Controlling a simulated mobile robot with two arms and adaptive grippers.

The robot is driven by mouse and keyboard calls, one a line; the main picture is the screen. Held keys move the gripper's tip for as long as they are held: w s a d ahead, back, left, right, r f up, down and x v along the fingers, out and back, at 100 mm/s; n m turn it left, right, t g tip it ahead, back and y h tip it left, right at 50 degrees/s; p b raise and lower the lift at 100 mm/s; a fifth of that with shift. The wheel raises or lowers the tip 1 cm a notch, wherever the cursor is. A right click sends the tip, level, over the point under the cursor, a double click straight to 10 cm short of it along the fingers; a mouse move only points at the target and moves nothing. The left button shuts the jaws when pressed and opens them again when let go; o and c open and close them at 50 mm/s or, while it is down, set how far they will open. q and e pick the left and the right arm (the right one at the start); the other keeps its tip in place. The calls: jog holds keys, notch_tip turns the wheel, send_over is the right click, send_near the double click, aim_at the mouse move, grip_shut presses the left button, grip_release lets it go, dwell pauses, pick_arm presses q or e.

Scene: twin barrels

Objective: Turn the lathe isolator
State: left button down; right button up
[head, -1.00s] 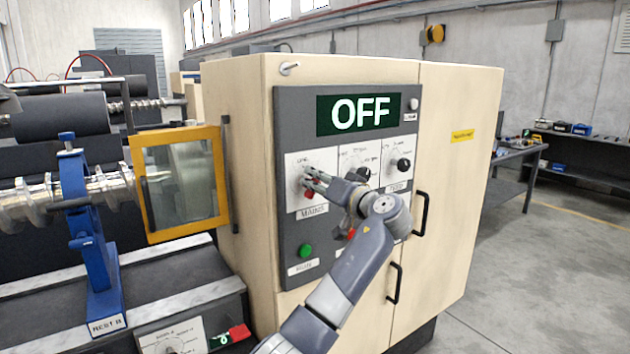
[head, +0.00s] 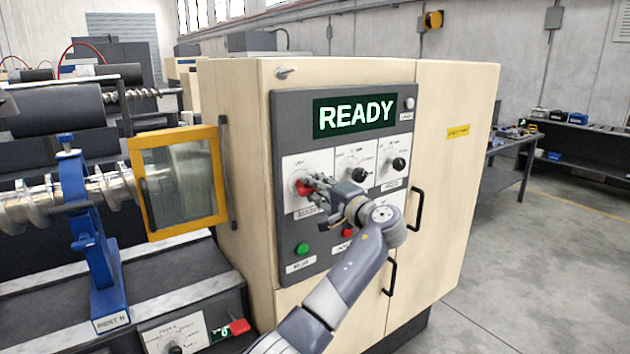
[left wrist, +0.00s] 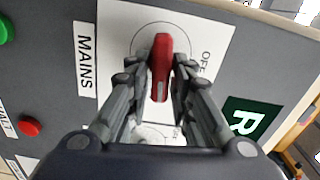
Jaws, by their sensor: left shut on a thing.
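The lathe isolator is the red MAINS knob (head: 303,187) on a white plate at the left of the grey control panel (head: 285,230). In the left wrist view the red knob (left wrist: 161,66) sits between my fingertips, in line with the OFF mark's plate. My left gripper (head: 312,188) is shut on this knob, its arm reaching up from below. The gripper's fingers also show in the left wrist view (left wrist: 160,75), one on each side of the knob. The display (head: 355,115) above reads READY. My right gripper is not in view.
Two black selector knobs sit right of MAINS, the far one (head: 398,164) clear of my arm. A green button (head: 302,249) and a red button (head: 348,232) are below. A yellow-framed guard (head: 180,180) stands left of the cabinet. Open floor lies to the right.

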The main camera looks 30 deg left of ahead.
pick_arm(q)
jog(key=shift+m+p, duration=0.35)
jog(key=shift+m, duration=0.35)
jog(key=shift+f, duration=0.1)
jog(key=c, duration=1.6)
grip_release()
jog(key=shift+w, duration=0.1)
jog(key=shift+d, duration=0.1)
jog(key=shift+d, duration=0.25)
jog(key=v, duration=1.1)
jog(key=shift+s+d, duration=0.15)
jog(key=shift+s, duration=0.05)
jog(key=shift+f, duration=0.15)
